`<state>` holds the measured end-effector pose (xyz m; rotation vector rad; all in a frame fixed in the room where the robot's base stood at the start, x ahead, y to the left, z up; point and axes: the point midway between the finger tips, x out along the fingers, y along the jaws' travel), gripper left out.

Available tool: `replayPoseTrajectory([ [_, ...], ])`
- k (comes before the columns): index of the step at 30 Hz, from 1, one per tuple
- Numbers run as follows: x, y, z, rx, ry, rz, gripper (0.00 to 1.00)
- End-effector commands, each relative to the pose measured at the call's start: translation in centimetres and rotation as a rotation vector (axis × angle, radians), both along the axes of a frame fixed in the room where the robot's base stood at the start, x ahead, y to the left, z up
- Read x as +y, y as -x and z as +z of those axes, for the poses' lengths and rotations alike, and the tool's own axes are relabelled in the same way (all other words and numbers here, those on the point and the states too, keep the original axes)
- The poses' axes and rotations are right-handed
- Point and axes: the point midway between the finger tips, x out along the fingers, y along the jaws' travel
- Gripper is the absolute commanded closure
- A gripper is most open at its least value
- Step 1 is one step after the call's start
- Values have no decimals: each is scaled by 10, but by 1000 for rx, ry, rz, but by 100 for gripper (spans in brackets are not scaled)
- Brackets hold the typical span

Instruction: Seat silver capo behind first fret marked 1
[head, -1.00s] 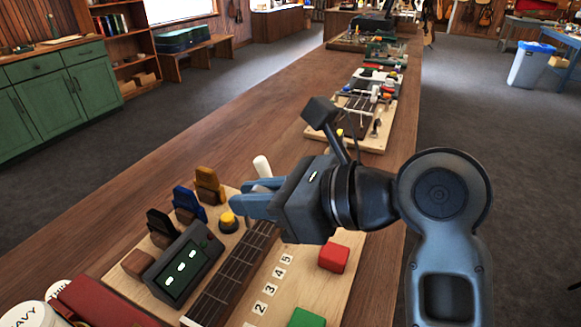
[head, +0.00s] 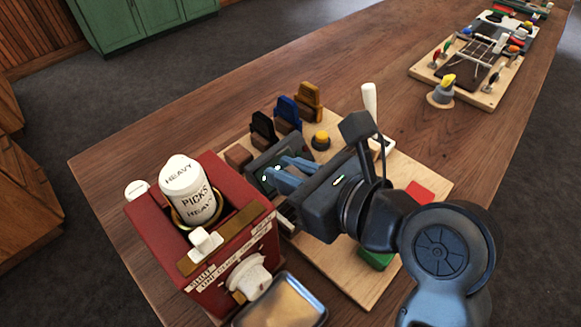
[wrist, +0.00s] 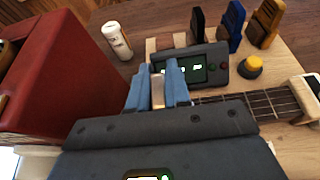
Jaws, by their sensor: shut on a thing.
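My gripper (head: 283,174) is over the left end of the fretboard, beside the dark display box (head: 262,165). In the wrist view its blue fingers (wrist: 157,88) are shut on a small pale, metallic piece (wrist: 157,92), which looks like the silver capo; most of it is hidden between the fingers. The fretboard (wrist: 262,104) runs right from the fingers, with frets and strings showing. The fret number labels are hidden behind my arm and gripper. I cannot tell whether the held piece touches the neck.
Black (head: 263,128), blue (head: 288,111) and gold (head: 309,98) capos stand on blocks behind the box, near a yellow button (head: 321,138). A red picks dispenser (head: 165,222) stands close on the left, with a metal tray (head: 282,304) in front. A white-handled lever (head: 370,108) rises behind.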

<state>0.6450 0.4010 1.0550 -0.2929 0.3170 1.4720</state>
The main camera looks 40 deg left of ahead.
Motion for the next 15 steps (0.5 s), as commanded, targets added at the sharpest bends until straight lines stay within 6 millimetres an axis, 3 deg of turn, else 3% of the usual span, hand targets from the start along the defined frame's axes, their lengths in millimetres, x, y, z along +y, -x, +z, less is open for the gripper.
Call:
replayPoseTrajectory([
  [1,0,0,-10,-1,-1,0,100],
  [6,0,0,-21,-1,-1,-1,100],
  [15,0,0,-23,-1,-1,-1,100],
])
